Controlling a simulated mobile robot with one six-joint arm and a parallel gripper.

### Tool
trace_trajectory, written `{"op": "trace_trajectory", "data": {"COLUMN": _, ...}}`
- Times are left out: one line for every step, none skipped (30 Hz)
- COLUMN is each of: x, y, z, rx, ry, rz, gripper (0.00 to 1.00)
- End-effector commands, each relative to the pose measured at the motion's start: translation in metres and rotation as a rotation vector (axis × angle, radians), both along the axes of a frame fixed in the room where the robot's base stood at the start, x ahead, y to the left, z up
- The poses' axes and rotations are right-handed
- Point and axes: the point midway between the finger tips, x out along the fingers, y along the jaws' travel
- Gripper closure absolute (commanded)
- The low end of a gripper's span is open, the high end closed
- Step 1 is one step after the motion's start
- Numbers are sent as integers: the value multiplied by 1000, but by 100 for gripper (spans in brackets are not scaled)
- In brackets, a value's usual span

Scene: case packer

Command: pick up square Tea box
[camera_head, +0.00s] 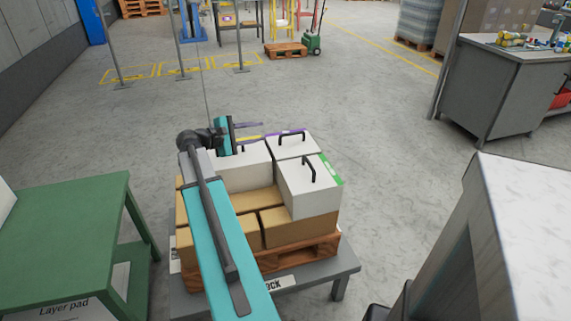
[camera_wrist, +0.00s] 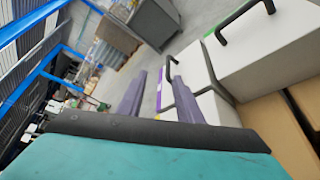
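Three white boxes with black handles sit on top of the stack in the head view: one with a yellow strip (camera_head: 245,172), one with a purple strip (camera_head: 298,147), one with a green strip (camera_head: 312,195). No Tea label is readable, so I cannot tell which is the Tea box. My gripper (camera_wrist: 155,70) is open, its two fingers apart with nothing held between them. In the head view it is above the back of the stack, partly hidden by my arm. The wrist view shows the purple-strip box (camera_wrist: 203,78) beside the right finger and the green-strip box (camera_wrist: 270,52) farther right.
Brown cartons (camera_head: 283,226) lie under the white boxes on a wooden pallet (camera_head: 300,254), on a grey stand (camera_head: 340,268). A green table (camera_head: 70,225) stands left and a grey-white unit (camera_head: 520,230) right. Floor behind the stack is clear.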

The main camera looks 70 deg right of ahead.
Motion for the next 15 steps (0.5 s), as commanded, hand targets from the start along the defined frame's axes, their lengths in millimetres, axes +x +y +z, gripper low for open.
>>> {"op": "trace_trajectory", "data": {"x": -2, "y": -2, "z": -15, "rx": -3, "ry": 3, "rz": -3, "gripper": 67}}
{"op": "trace_trajectory", "data": {"x": -3, "y": -2, "z": -19, "rx": -5, "ry": 5, "rz": -5, "gripper": 67}}
{"op": "trace_trajectory", "data": {"x": -4, "y": -3, "z": -24, "rx": -7, "ry": 8, "rz": -6, "gripper": 67}}
{"op": "trace_trajectory", "data": {"x": -5, "y": -4, "z": -27, "rx": -8, "ry": 9, "rz": -7, "gripper": 67}}
{"op": "trace_trajectory", "data": {"x": -5, "y": -5, "z": -30, "rx": -10, "ry": 11, "rz": -8, "gripper": 67}}
{"op": "trace_trajectory", "data": {"x": -6, "y": -5, "z": -34, "rx": -12, "ry": 13, "rz": -10, "gripper": 67}}
{"op": "trace_trajectory", "data": {"x": -7, "y": -6, "z": -36, "rx": -14, "ry": 16, "rz": -10, "gripper": 67}}
{"op": "trace_trajectory", "data": {"x": -7, "y": -6, "z": -38, "rx": -15, "ry": 17, "rz": -11, "gripper": 67}}
{"op": "trace_trajectory", "data": {"x": -8, "y": -7, "z": -41, "rx": -16, "ry": 19, "rz": -11, "gripper": 67}}
{"op": "trace_trajectory", "data": {"x": -8, "y": -7, "z": -42, "rx": -18, "ry": 20, "rz": -12, "gripper": 67}}
{"op": "trace_trajectory", "data": {"x": -8, "y": -7, "z": -43, "rx": -19, "ry": 22, "rz": -12, "gripper": 67}}
{"op": "trace_trajectory", "data": {"x": -8, "y": -7, "z": -44, "rx": -19, "ry": 22, "rz": -12, "gripper": 67}}
{"op": "trace_trajectory", "data": {"x": -8, "y": -7, "z": -44, "rx": -21, "ry": 23, "rz": -12, "gripper": 67}}
{"op": "trace_trajectory", "data": {"x": -8, "y": -7, "z": -45, "rx": -20, "ry": 24, "rz": -12, "gripper": 67}}
{"op": "trace_trajectory", "data": {"x": -7, "y": -7, "z": -45, "rx": -21, "ry": 24, "rz": -11, "gripper": 67}}
